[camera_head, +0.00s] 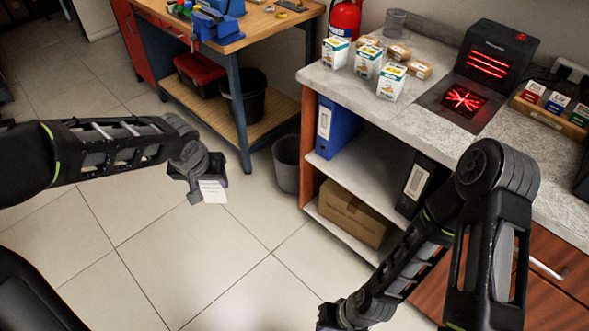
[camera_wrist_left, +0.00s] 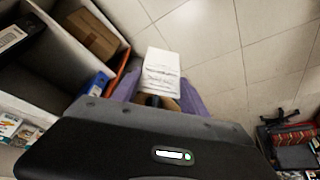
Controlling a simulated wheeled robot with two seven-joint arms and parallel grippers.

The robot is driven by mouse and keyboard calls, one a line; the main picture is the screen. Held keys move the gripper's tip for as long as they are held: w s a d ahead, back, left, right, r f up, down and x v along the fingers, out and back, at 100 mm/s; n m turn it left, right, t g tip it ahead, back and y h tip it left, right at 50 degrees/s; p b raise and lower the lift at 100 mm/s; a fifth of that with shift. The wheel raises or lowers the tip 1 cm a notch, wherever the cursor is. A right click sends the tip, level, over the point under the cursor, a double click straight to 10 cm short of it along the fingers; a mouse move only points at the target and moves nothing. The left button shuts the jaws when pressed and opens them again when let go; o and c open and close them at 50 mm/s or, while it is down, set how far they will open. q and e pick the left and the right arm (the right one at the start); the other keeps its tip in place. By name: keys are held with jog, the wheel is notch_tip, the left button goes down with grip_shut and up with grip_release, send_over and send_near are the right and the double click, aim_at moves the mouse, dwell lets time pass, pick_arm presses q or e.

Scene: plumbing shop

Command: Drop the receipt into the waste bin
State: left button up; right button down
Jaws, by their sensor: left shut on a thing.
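The receipt (camera_head: 212,191) is a small white slip with print on it. My left gripper (camera_head: 207,180) is shut on it and holds it up above the floor tiles. In the left wrist view the receipt (camera_wrist_left: 161,70) sticks out between the purple fingers (camera_wrist_left: 157,97). The waste bin (camera_head: 287,164), grey and open-topped, stands on the floor to the right of my left gripper, apart from it. I cannot make out the bin in the left wrist view. My right gripper (camera_head: 330,318) is at the bottom edge, partly cut off, and its fingers are unclear.
A workbench (camera_head: 262,25) with a blue vise (camera_head: 218,20) stands behind, a black bucket (camera_head: 246,95) on its lower shelf. A counter (camera_head: 335,82) with open shelves stands right of the bin. A cardboard box (camera_head: 352,213) sits on the lowest shelf. Floor left of the bin is clear.

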aim_at(210, 202)
dwell(0.4)
pick_arm(q)
jog(key=f, duration=0.2)
jog(key=a+f, duration=0.1)
jog(key=f, duration=0.3)
jog(key=shift+s+a, duration=0.25)
jog(key=shift+s, duration=0.15)
notch_tip(210, 202, down, 8)
jog(key=s+d, duration=0.1)
jog(key=s, duration=0.2)
jog(key=shift+d, duration=0.25)
